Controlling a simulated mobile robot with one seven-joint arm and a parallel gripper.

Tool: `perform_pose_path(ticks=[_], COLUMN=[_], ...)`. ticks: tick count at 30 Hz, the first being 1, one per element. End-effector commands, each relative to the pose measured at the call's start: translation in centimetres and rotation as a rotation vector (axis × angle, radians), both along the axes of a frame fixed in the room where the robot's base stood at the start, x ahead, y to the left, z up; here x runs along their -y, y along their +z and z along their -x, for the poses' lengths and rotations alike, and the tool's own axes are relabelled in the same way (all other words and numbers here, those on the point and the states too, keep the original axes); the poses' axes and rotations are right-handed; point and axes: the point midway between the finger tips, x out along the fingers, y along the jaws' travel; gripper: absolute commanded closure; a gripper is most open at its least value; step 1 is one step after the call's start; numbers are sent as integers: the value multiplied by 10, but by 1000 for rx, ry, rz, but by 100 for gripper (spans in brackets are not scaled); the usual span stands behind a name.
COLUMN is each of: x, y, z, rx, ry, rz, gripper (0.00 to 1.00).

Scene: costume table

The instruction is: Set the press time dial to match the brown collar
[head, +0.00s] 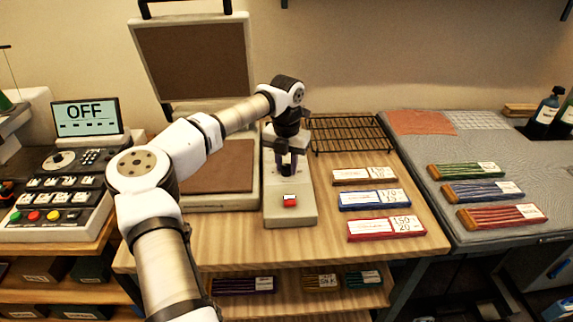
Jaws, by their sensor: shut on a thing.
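My gripper (287,170) points down over the beige control box (303,211) and is shut on the dark dial (286,190), which its fingers mostly hide. The dial's setting and scale cannot be read. A red switch (290,201) sits in front of the dial. Beside the box stand a brown-edged card (350,178), a blue card (360,201) reading about 170 and 15, and a red card (370,231) reading 150 and 20. The brown card's figures are too small to read. A brownish folded piece (320,282) lies on the lower shelf; I cannot tell whether it is the brown collar.
The press (190,60) stands open behind my arm. A black wire rack (350,134) lies behind the cards. Green, blue and red striped pieces (500,215) lie on the grey right table. A console with a screen reading OFF (86,117) stands left.

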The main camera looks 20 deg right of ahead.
Motion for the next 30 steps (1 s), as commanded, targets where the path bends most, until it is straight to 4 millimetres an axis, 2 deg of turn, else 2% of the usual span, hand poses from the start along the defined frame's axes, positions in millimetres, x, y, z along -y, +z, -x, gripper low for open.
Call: perform_pose_path(ticks=[18,30], x=[1,1], y=[2,2], z=[-1,-1], rx=[5,6], ry=[-579,-859], rz=[2,3], gripper=[96,96])
